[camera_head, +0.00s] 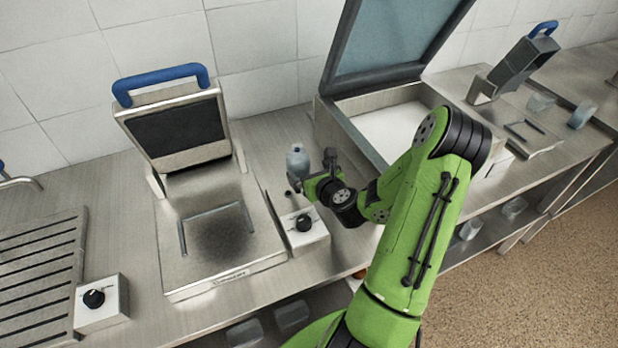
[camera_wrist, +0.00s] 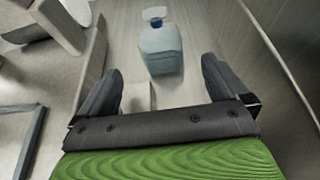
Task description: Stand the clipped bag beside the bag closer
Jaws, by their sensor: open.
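A pale blue-grey bag with a dark blue clip around its neck, which looks like the clipped bag (camera_head: 298,161), stands upright on the steel counter. It also shows in the wrist view (camera_wrist: 161,52), ahead of and roughly centred between my fingers. My gripper (camera_head: 312,172) is open, with nothing held; its two dark fingers reach toward the bag, which appears beyond their tips. A small pale block (camera_wrist: 138,97) shows low between the fingers in the wrist view; I cannot tell what it is. I cannot single out the bag closer with certainty.
A press with a blue handle (camera_head: 160,82) and a control box with a knob (camera_head: 305,233) stand left of my gripper. An open-lidded steel machine (camera_head: 350,150) stands close on the right. The bag is in the narrow strip of counter between them. Another blue-handled device (camera_head: 525,65) is far right.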

